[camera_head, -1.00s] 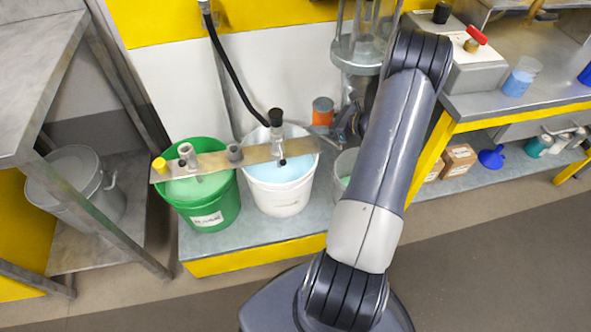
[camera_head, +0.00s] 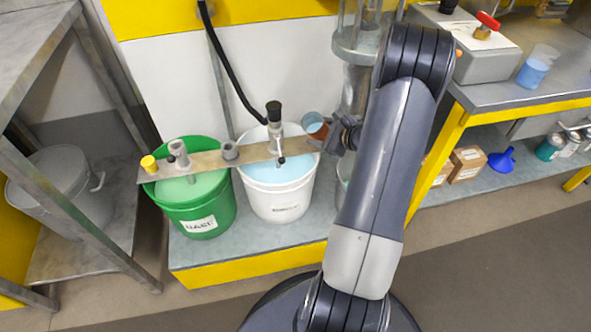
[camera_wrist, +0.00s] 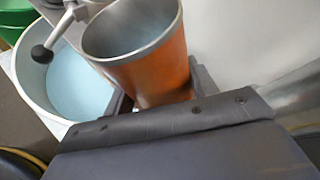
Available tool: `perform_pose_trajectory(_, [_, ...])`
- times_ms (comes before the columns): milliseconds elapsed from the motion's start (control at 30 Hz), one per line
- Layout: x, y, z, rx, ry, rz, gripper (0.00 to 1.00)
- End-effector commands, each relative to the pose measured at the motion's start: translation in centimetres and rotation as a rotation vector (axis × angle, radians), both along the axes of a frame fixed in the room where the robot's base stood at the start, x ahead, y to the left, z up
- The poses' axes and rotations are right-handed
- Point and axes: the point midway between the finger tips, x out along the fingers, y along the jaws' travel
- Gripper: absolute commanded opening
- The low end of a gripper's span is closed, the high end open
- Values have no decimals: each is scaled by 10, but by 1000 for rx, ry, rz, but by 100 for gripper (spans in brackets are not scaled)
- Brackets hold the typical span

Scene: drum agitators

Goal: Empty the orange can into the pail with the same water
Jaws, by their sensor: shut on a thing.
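The orange can (camera_head: 316,128) is in my gripper (camera_head: 335,137), at the right rim of the white pail. Pale blue liquid shows at the can's mouth in the head view. A third container (camera_head: 342,185) is mostly hidden behind my arm.
A metal bar (camera_head: 205,162) with fittings lies across both pails. A dark-topped agitator (camera_head: 275,125) stands over the white pail, close to the can. A glass column (camera_head: 357,45) rises behind my gripper. A bench at right holds a blue-filled beaker (camera_head: 537,68).

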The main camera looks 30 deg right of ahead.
Motion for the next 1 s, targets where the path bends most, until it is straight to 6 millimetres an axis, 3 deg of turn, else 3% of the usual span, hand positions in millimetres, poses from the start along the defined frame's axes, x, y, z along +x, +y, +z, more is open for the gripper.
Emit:
perform_pose_trajectory(200, [-2, 7, -10, -103, -36, 0, 25])
perform_pose_trajectory(433, [-2, 7, 2, -202, -70, 0, 25])
perform_pose_trajectory(1000, [-2, 6, 4, -271, -95, 0, 25])
